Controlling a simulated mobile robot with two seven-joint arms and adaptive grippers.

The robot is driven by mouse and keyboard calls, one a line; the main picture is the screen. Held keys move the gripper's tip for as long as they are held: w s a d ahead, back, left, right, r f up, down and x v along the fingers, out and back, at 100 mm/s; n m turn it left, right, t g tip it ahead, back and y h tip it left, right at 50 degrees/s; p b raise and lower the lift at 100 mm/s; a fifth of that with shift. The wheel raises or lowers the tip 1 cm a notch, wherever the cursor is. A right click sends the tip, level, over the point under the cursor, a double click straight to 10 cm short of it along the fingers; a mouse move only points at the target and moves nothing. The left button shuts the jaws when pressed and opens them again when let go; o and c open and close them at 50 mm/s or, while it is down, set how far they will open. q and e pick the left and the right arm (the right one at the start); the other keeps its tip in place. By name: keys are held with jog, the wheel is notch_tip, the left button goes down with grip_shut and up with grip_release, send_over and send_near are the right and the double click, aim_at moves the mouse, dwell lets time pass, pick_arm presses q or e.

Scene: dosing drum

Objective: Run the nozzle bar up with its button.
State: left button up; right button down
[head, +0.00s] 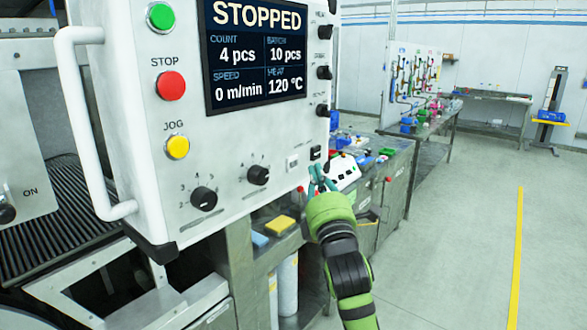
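The control panel (225,135) fills the upper left, with a screen (255,55) reading STOPPED. On its left side are a green button (160,17), a red STOP button (171,86) and a yellow JOG button (177,147). I cannot make out a nozzle bar or a button labelled for one. My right gripper (319,180) is just right of the panel's lower right corner, in front of a white box (343,172) with small buttons. Its fingers are small and partly hidden, so I cannot tell whether they are open. My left gripper is not in view.
A white handle (84,130) sticks out from the panel's left edge. Two black knobs (204,198) (258,175) sit low on the panel. A bench (397,165) with coloured items stands behind my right arm. The floor (455,240) to the right is clear.

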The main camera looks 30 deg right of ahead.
aim_at(292, 164)
jog(key=shift+w+a, duration=0.25)
jog(key=shift+w, duration=0.35)
jog(key=shift+w+a, duration=0.25)
jog(key=shift+w, duration=0.35)
jog(key=shift+w, duration=0.1)
dwell(0.5)
jog(key=shift+w+a, duration=0.15)
jog(key=shift+w, duration=0.15)
